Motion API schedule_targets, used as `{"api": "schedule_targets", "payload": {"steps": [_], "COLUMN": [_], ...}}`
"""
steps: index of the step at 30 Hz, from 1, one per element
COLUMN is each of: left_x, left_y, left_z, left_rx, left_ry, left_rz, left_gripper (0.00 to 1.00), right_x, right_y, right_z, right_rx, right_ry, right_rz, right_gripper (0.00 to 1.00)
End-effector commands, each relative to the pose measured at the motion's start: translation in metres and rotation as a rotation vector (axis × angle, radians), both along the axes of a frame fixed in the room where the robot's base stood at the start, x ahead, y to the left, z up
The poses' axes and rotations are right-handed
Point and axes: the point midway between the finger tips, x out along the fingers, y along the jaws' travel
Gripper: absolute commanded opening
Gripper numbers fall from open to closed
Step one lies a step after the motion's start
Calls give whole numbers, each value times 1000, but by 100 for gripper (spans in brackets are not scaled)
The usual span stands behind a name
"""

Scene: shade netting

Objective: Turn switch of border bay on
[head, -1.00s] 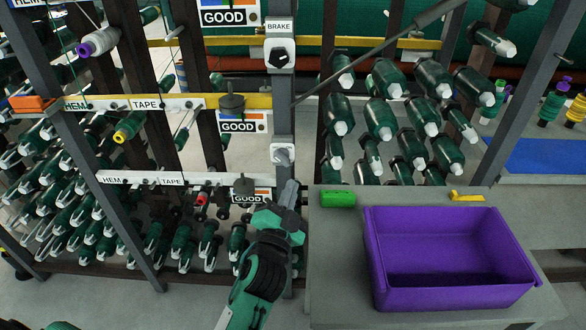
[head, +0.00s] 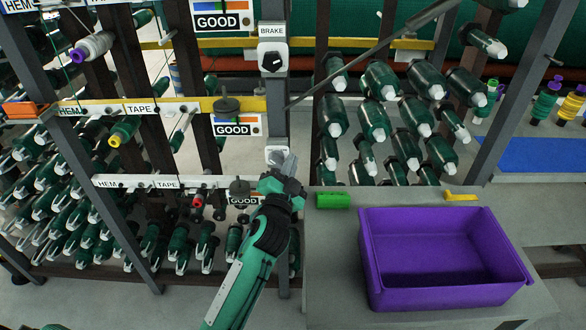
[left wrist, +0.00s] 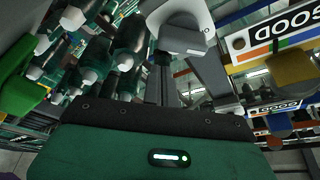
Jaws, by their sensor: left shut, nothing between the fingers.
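A white switch box (head: 277,153) is on the grey upright post, below the BRAKE dial. Its lower part is hidden behind my left gripper. My left gripper (head: 289,164) is shut and empty, its tips pointing up right at the box in the head view; I cannot tell whether they touch it. In the left wrist view a white box (left wrist: 182,28) is at the top centre, just beyond my green gripper body. The switch's position cannot be made out. No label reading border bay is legible. My right gripper is not in view.
The BRAKE dial (head: 272,58) is higher on the same post. GOOD signs (head: 237,125) and HEM/TAPE rails (head: 137,181) lie left. A grey table (head: 330,260) with a purple bin (head: 445,290) and a green block (head: 333,201) stands right. Thread cones fill the racks behind.

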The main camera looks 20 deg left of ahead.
Motion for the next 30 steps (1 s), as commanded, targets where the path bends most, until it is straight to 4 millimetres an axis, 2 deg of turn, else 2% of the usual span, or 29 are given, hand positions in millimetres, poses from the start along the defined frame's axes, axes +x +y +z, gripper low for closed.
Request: {"api": "schedule_targets", "payload": {"steps": [4,11,26,30], "left_x": [-3,-5,-5,-5], "left_y": [10,14,14,14], "left_z": [-11,-15,-13,-15], "left_rx": [-1,-1,27,45], "left_ry": [-1,-3,6,11], "left_rz": [-1,-2,-1,-1], "left_gripper": [0,0,0,0], "right_x": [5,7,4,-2], "right_y": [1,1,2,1], "right_z": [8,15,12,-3], "right_rx": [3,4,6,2], "right_ry": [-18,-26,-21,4], "right_rz": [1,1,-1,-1], "right_gripper": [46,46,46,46]}}
